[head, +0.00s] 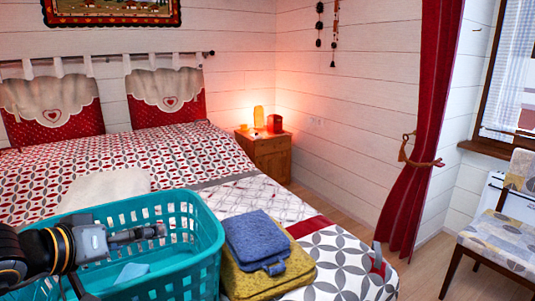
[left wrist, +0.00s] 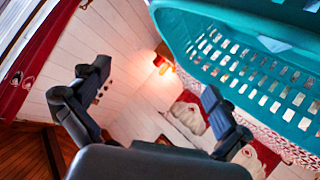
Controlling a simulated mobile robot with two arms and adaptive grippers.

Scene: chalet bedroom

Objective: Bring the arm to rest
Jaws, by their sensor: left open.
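My left arm comes in from the left in the head view. Its gripper (head: 146,233) is over the teal laundry basket (head: 203,262), level with the upper part of its side, and holds nothing that I can see. In the left wrist view the gripper (left wrist: 155,88) has its two dark fingers spread wide apart with nothing between them. The basket (left wrist: 232,35) fills the upper right there. A light blue cloth (head: 131,272) lies inside the basket. My right gripper is not in view.
A folded blue cloth (head: 256,238) lies on a folded mustard cloth (head: 268,276), right of the basket on the bed (head: 340,243). A white folded cloth (head: 103,186) lies behind the basket. A nightstand (head: 268,155) and chair (head: 498,236) stand farther off.

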